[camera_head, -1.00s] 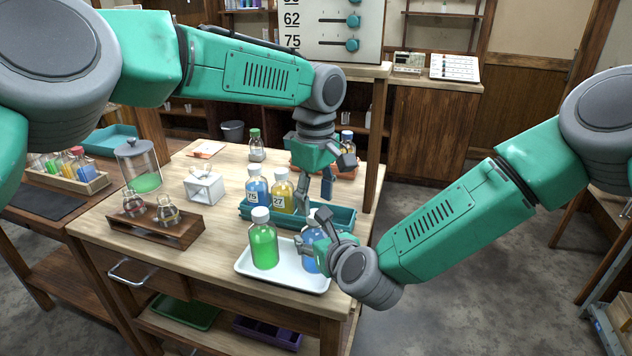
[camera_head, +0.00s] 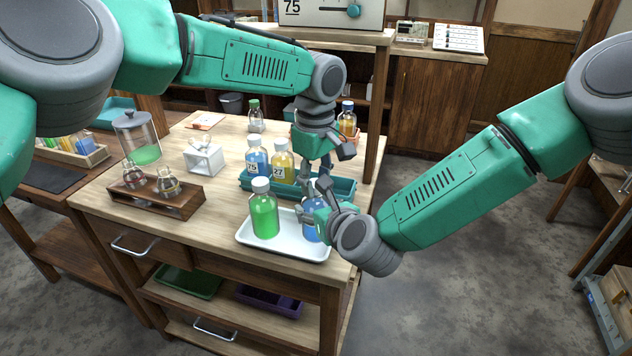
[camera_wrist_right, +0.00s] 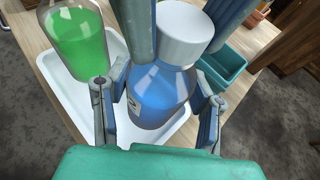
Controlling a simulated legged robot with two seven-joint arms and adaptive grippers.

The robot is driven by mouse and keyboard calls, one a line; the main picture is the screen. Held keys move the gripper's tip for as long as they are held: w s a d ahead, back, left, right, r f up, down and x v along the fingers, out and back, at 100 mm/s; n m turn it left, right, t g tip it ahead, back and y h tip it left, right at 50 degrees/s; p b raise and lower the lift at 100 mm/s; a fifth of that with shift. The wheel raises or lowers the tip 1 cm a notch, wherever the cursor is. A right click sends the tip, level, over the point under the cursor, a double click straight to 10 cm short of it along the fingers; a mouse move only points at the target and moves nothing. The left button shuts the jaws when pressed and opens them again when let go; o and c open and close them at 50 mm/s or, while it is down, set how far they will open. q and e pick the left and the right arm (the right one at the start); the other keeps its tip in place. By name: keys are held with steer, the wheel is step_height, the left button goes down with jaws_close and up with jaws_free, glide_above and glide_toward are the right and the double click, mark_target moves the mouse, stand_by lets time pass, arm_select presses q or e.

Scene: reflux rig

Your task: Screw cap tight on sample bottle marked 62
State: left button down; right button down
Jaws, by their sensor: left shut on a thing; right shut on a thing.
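The blue sample bottle (camera_head: 311,231) stands upright on a white tray (camera_head: 287,246). Its label is only a sliver in the right wrist view, so I cannot read its number. My right gripper (camera_wrist_right: 157,98) is shut around the bottle's body. A white cap (camera_wrist_right: 186,38) sits on the bottle's neck. My left gripper (camera_head: 309,188) comes down from above, its blue fingers on either side of the cap and shut on it. In the head view the cap is hidden behind the grippers.
A green bottle (camera_head: 264,212) stands on the same tray, close left. Behind is a teal tray (camera_head: 342,188) with bottles marked 75 (camera_head: 257,164) and 27 (camera_head: 282,165). A wooden rack (camera_head: 152,206) with flasks stands left. The table's front edge is close.

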arm_select(q)
steer(key=m, duration=0.5)
steer(key=shift+w, duration=0.1)
arm_select(e)
steer(key=shift+s+a, duration=0.1)
arm_select(q)
steer(key=m, duration=0.8)
steer(key=shift+w, duration=0.1)
steer(key=m, duration=0.4)
steer(key=shift+m, duration=0.3)
steer(key=m, duration=0.4)
steer(key=shift+w, duration=0.1)
arm_select(e)
steer(key=shift+s+a, duration=0.1)
arm_select(q)
steer(key=m, duration=0.8)
steer(key=shift+m, duration=0.3)
steer(key=m, duration=0.3)
steer(key=c, duration=1.2)
jaws_free()
steer(key=shift+d, duration=0.1)
steer(key=shift+r, duration=0.1)
